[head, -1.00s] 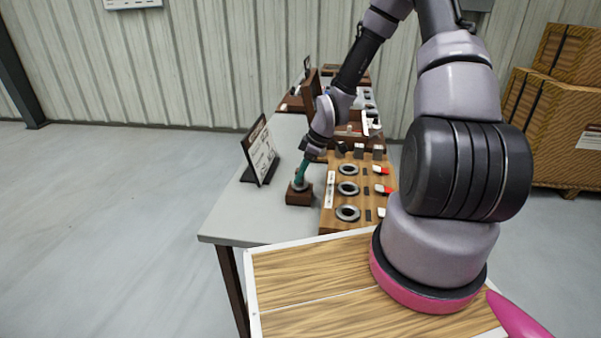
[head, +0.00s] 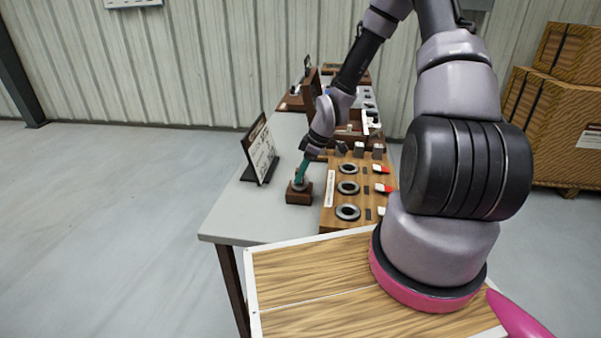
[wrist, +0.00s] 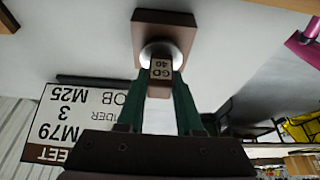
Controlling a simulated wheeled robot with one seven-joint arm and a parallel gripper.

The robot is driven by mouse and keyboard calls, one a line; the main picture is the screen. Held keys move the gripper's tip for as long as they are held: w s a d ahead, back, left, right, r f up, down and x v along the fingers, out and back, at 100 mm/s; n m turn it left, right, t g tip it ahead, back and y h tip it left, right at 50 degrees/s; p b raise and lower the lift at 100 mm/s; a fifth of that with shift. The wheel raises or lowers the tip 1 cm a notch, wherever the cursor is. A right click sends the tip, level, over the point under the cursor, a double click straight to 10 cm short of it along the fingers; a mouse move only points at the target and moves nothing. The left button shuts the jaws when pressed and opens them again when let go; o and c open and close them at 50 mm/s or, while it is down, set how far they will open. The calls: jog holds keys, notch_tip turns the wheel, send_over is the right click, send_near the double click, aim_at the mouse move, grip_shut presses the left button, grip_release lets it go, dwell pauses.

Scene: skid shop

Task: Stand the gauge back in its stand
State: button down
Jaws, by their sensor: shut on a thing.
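My gripper (head: 302,172), with green fingers, points down at the near left part of the table. In the wrist view the gripper (wrist: 161,88) is shut on the gauge (wrist: 160,69), whose brown handle end is marked "GO 40". A round silver part shows beyond the handle. The stand (head: 299,198) is a small dark brown block on the grey table top; its square face also shows in the wrist view (wrist: 146,27). The gauge is directly over the stand, with its silver part at the stand's top. I cannot tell whether it is fully seated; its lower end is hidden.
A wooden board (head: 327,216) with several dark rings and red-tipped pieces lies just right of the stand. A sign on a black foot (head: 261,155) stands behind left. Brown boxes stand farther back on the table (head: 222,226). Bare table lies left and in front of the stand.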

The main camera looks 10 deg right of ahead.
jog(key=shift+f, duration=0.5)
jog(key=shift+c, duration=0.4)
grip_release()
jog(key=shift+r, duration=0.1)
jog(key=shift+r, duration=4.4)
